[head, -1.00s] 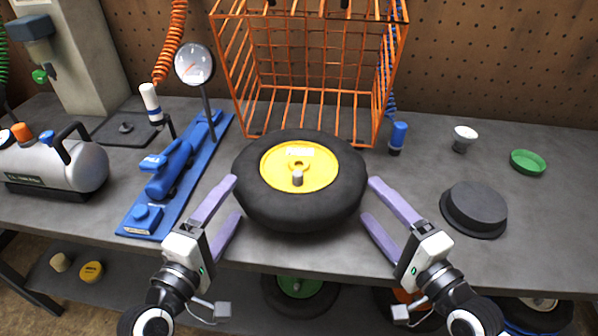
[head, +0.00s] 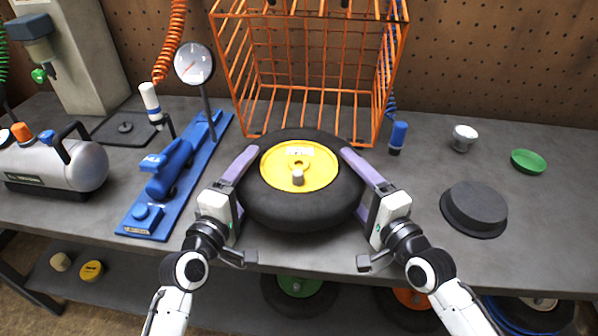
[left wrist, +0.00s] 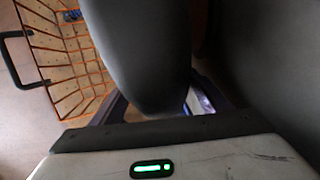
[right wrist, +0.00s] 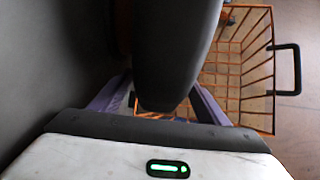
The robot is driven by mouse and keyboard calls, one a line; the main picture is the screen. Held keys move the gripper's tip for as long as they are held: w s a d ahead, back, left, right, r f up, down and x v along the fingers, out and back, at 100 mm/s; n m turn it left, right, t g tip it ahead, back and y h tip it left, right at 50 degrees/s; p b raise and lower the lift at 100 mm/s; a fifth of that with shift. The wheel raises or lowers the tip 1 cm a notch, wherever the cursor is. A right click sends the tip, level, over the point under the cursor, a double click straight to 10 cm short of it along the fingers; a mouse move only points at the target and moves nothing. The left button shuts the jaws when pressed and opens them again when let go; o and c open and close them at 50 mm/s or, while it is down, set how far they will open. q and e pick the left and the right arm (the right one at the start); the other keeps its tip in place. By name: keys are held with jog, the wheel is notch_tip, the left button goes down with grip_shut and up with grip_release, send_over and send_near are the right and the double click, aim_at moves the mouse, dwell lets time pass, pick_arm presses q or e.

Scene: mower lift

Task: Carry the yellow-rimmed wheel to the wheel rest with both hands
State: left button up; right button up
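The yellow-rimmed wheel (head: 299,215) lies flat on the bench in the head view, its black tyre around a yellow rim (head: 322,174). My left gripper (head: 246,172) straddles the left side of the tyre, and my right gripper (head: 352,172) straddles the right side. One finger of each shows above the tyre; the lower finger is hidden in the head view. In the left wrist view the tyre (left wrist: 145,60) stands between the spread fingers; the tyre (right wrist: 170,60) does likewise in the right wrist view. Gaps show beside it. I cannot tell which object is the wheel rest.
An orange wire cage (head: 308,95) stands right behind the wheel. A blue tool on a blue board (head: 160,190) and a gauge (head: 194,63) are at left. A dark round block (head: 474,209), a blue-capped bottle (head: 397,138), a small cup (head: 464,138) and a green dish (head: 528,161) are at right.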

pick_arm(q)
grip_shut()
pick_arm(e)
grip_shut()
